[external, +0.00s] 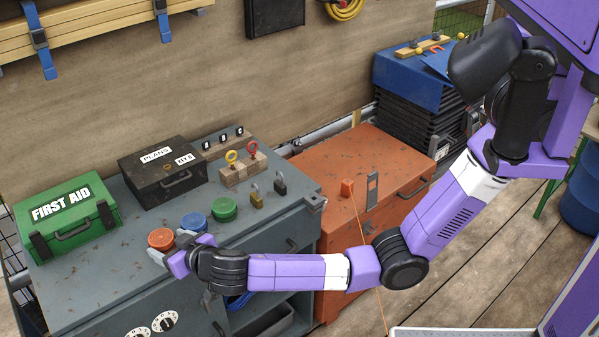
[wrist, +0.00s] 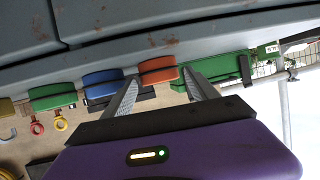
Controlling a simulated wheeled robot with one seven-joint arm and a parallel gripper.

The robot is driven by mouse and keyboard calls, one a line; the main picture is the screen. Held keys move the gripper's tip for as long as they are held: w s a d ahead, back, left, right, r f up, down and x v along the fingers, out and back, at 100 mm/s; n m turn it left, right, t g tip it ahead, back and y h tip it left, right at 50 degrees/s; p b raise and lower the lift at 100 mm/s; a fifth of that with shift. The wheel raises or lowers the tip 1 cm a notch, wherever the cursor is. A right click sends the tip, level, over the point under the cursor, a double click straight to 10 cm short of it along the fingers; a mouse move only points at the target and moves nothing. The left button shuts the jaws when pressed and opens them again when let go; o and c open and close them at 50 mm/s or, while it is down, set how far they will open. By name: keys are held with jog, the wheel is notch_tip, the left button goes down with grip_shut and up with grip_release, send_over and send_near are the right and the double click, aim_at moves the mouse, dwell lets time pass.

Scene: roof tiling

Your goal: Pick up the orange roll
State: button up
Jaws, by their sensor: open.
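The orange roll (external: 161,239) sits at the left end of a row of three rolls on the grey cabinet top, beside the blue roll (external: 194,222). It also shows in the wrist view (wrist: 158,71), a dark band around it, between and just beyond my fingertips. My gripper (external: 172,250) is low over the cabinet top at the orange roll, and partly hides it in the external view. In the wrist view my gripper (wrist: 160,84) is open, with nothing held. I cannot tell whether a finger touches the roll.
The green roll (external: 223,209) stands right of the blue one. A green first aid box (external: 70,225) is at the left, a black case (external: 160,172) behind. Padlocks (external: 257,198) and a key block (external: 243,170) stand to the right. The cabinet top (external: 95,290) in front is clear.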

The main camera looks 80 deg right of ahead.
aim_at(166, 241)
jog(key=shift+x, duration=1.95)
jog(key=shift+r, duration=0.1)
jog(key=c, duration=1.2)
jog(key=shift+c, duration=0.2)
jog(key=shift+r, duration=0.1)
